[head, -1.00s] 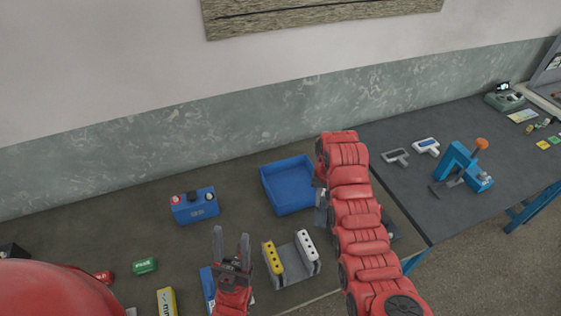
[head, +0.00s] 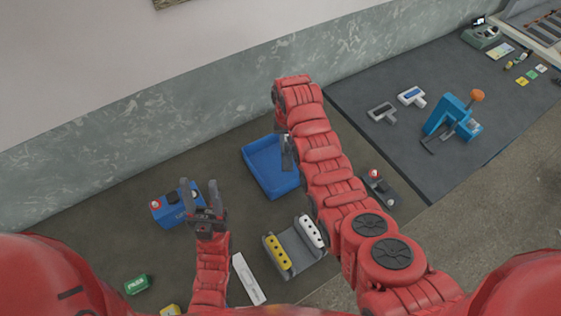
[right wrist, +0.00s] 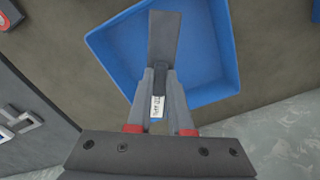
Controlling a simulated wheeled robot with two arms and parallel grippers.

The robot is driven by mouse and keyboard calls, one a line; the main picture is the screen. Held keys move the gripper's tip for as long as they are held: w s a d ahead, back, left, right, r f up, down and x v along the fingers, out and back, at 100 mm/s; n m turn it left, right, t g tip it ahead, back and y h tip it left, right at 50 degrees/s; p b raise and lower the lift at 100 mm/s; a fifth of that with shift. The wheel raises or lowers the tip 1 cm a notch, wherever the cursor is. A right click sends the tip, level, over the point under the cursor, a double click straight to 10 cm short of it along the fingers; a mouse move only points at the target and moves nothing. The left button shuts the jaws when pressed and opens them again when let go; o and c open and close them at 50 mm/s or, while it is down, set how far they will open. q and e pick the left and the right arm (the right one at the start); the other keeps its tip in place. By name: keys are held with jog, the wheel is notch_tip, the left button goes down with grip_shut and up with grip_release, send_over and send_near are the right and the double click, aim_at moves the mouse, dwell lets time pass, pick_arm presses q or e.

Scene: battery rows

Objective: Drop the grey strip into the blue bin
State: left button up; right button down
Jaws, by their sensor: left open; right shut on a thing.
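The blue bin (head: 262,170) stands on the dark table near the wall, and its right part is partly hidden by my right arm. In the right wrist view the bin (right wrist: 210,60) lies below my right gripper (right wrist: 160,82). That gripper is shut on the grey strip (right wrist: 164,38), a flat dark grey piece that appears over the bin's opening. A small white label shows between the fingers. In the head view my right gripper (head: 288,152) is at the bin's right side.
A grey holder (head: 300,255) with a yellow and a white row sits in front. A white strip (head: 248,278) and a green block (head: 137,284) lie nearer. A blue press (head: 450,118) stands on the right table.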

notch_tip(320, 180, down, 2)
jog(key=shift+w+f, duration=0.1)
jog(key=shift+f, duration=0.15)
jog(key=c, duration=0.7)
grip_release()
jog(key=shift+c, duration=0.2)
jog(key=shift+r, duration=0.1)
